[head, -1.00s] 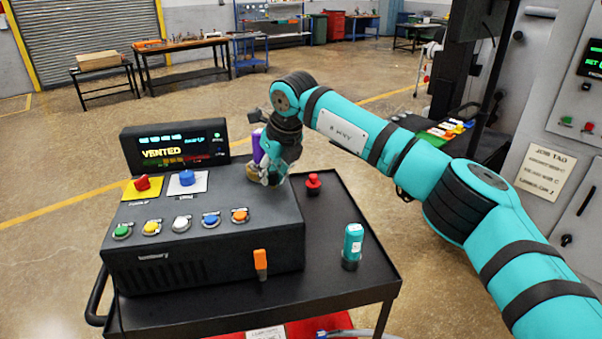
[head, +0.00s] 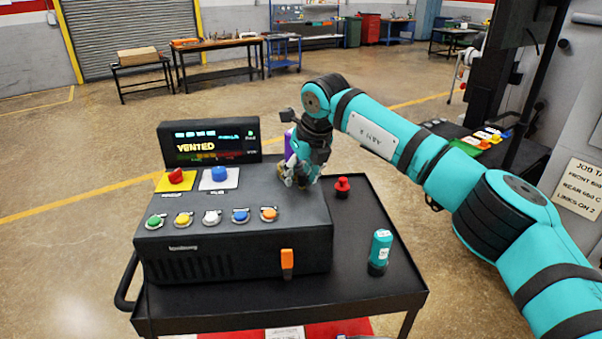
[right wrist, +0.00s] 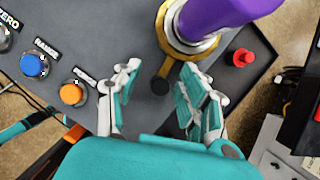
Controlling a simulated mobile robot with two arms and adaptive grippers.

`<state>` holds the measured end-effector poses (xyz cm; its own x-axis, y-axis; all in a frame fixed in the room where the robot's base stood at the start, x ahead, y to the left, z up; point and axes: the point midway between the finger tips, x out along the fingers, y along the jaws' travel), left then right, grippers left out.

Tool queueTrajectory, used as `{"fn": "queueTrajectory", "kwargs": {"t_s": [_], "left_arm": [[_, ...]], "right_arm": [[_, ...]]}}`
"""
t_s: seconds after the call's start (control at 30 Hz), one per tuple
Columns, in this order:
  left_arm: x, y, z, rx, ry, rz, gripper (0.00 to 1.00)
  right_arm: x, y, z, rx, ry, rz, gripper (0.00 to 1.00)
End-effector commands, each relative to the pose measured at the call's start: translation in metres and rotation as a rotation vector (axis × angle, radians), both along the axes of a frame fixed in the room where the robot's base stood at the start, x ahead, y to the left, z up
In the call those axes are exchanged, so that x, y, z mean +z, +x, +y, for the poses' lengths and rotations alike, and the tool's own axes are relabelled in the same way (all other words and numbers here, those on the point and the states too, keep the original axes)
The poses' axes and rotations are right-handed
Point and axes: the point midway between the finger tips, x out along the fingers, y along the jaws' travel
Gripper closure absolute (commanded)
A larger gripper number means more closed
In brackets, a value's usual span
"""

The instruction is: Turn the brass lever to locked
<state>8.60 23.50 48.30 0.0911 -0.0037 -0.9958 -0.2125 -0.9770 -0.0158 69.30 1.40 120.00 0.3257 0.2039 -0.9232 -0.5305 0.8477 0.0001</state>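A purple cylinder (right wrist: 212,18) stands in a brass collar (right wrist: 176,44) on the dark console (head: 235,235). A short brass lever (right wrist: 167,70) with a dark round knob (right wrist: 159,91) sticks out from the collar toward my right gripper (right wrist: 158,92). The gripper's teal-padded fingers are apart, one on each side of the knob, and I see no clear contact. In the head view my right gripper (head: 300,180) is low at the console's back right corner and hides most of the brass part. Any lock marking is not visible. My left gripper is not in view.
The console has a display reading VENTED (head: 208,145), a red knob (head: 176,176), a blue knob (head: 219,174) and a row of coloured buttons. A red knob-like piece (head: 342,187) and a teal bottle (head: 380,251) stand on the black cart (head: 350,285).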

Motion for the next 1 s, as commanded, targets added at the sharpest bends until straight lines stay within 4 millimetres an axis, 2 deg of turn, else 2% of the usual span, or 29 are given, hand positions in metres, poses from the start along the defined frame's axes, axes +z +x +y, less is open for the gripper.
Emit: {"fn": "queueTrajectory", "kwargs": {"t_s": [0.23,0.7,0.83,1.0], "left_arm": [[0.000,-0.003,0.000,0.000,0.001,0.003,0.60],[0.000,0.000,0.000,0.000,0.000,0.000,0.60],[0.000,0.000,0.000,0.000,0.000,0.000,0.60],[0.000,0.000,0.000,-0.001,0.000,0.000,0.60]], "right_arm": [[0.009,-0.002,-0.002,0.000,0.000,-0.001,0.58],[0.093,-0.032,-0.020,0.001,0.000,-0.002,0.58],[0.105,-0.037,-0.023,0.001,-0.001,-0.002,0.58],[0.111,-0.039,-0.024,0.000,-0.001,0.001,0.58]]}}
